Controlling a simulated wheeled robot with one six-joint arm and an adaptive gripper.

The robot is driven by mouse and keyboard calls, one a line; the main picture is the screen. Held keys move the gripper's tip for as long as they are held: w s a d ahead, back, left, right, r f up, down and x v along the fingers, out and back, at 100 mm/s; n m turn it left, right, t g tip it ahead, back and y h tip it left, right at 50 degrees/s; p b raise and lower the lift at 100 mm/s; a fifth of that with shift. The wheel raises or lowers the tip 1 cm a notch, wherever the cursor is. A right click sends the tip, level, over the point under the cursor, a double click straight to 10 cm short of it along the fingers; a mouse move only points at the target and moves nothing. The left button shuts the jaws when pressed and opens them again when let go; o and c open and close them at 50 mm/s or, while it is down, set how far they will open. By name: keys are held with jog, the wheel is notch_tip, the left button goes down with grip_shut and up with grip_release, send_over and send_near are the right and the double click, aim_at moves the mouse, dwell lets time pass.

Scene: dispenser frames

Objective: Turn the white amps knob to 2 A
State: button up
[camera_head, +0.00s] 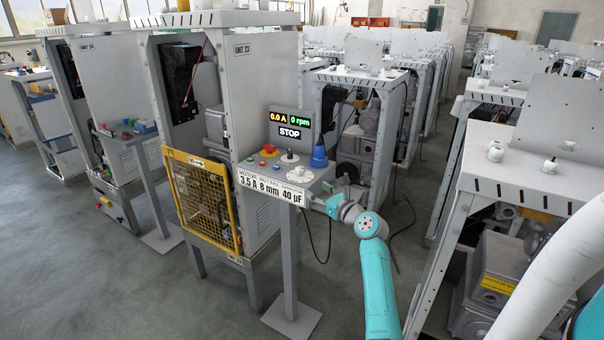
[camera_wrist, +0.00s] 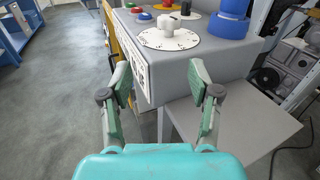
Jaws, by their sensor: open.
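The white amps knob (camera_wrist: 169,26) stands on a round white dial (camera_wrist: 158,40) with dark marks, on top of the grey control box. In the head view the knob (camera_head: 299,171) is small, near the box's front right. The display (camera_head: 290,124) reads 0.0 A, 0 rpm and STOP. A plate (camera_head: 272,188) on the box reads 3.5 A, 8 mm, 40 µF. My gripper (camera_wrist: 160,88) is open and empty in the wrist view. Its fingers are apart, below and in front of the knob and clear of it. In the head view my gripper (camera_head: 326,203) is beside the box's right front corner.
A yellow guard (camera_head: 200,200) stands at left. Open floor (camera_head: 160,290) lies in front.

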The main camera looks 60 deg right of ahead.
aim_at(303, 172)
jog(key=shift+m, duration=0.3)
jog(key=x, duration=0.3)
jog(key=d+r+x, duration=0.1)
jog(key=x, duration=0.7)
jog(key=shift+s+d+r, duration=0.2)
jog(key=shift+r, duration=0.15)
jog(key=c, duration=1.2)
